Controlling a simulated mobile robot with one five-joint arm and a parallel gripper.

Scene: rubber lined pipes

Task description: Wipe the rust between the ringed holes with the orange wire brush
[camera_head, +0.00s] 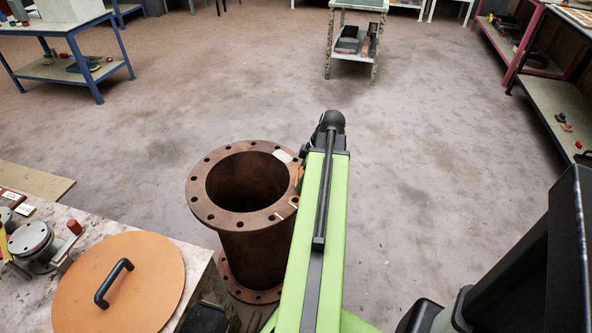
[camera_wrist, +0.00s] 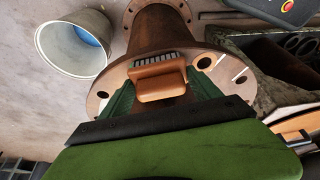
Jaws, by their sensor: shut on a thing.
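The rusty brown pipe (camera_head: 252,250) stands upright with a wide flange (camera_head: 205,205) of bolt holes on top. In the wrist view, my gripper (camera_wrist: 162,98) is shut on the orange wire brush (camera_wrist: 163,84), whose grey bristles line its upper edge. The brush is over the flange (camera_wrist: 112,80); I cannot tell whether the bristles touch it. One ringed hole (camera_wrist: 204,62) shows right of the brush, near white marks. A ringed hole (camera_head: 294,201) also shows beside my arm in the head view. My arm hides most of the gripper there. The rust between the holes is not clearly visible.
A bench with an orange round lid (camera_head: 118,282) and metal fittings (camera_head: 32,242) stands close left of the pipe. A pale bucket (camera_wrist: 72,45) is near the pipe in the wrist view. Open floor (camera_head: 430,170) lies beyond and right of my arm.

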